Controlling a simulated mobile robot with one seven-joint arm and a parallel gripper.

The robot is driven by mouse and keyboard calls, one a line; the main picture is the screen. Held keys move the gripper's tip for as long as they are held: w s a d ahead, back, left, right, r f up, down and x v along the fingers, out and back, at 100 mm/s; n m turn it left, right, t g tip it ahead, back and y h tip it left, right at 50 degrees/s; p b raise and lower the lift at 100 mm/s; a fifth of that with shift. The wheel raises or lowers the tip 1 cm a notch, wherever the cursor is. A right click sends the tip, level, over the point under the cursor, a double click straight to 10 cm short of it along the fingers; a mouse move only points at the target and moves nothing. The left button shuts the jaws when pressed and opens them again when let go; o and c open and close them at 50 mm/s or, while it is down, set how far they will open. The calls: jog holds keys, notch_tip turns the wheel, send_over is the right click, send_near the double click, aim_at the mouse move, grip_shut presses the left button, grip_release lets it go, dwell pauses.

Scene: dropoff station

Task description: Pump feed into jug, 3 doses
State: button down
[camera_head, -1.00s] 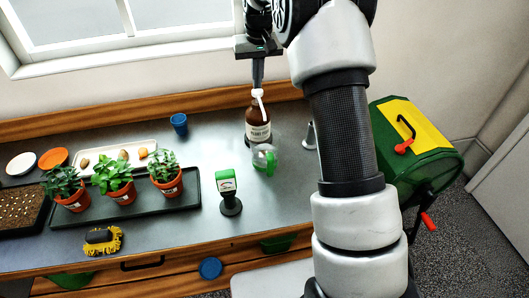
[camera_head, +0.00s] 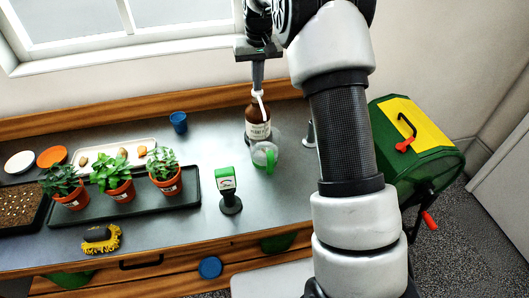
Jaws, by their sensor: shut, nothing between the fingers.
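The feed bottle (camera_head: 257,131) is brown with a pale label and a white pump head (camera_head: 258,94) on top. It stands upright on the grey bench near the back. The jug (camera_head: 264,156) is clear with a green handle and stands just in front of the bottle, its rim near the pump's spout. My gripper (camera_head: 258,86) is shut and empty, pointing down from above. Its fingertips are at the top of the pump head; whether they touch it I cannot tell. The level in the jug is too small to make out.
Potted plants sit in a dark tray (camera_head: 140,211) to the left, a blue cup (camera_head: 179,122) behind. A yellow-and-green tumbler (camera_head: 417,142) stands right of the bench. Bare bench lies between cup and stamp.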

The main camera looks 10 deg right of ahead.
jog(key=shift+f, duration=0.55)
jog(key=shift+w+p+v, duration=0.25)
jog(key=shift+p+v, duration=0.7)
jog(key=shift+v, duration=0.35)
jog(key=shift+r, duration=0.15)
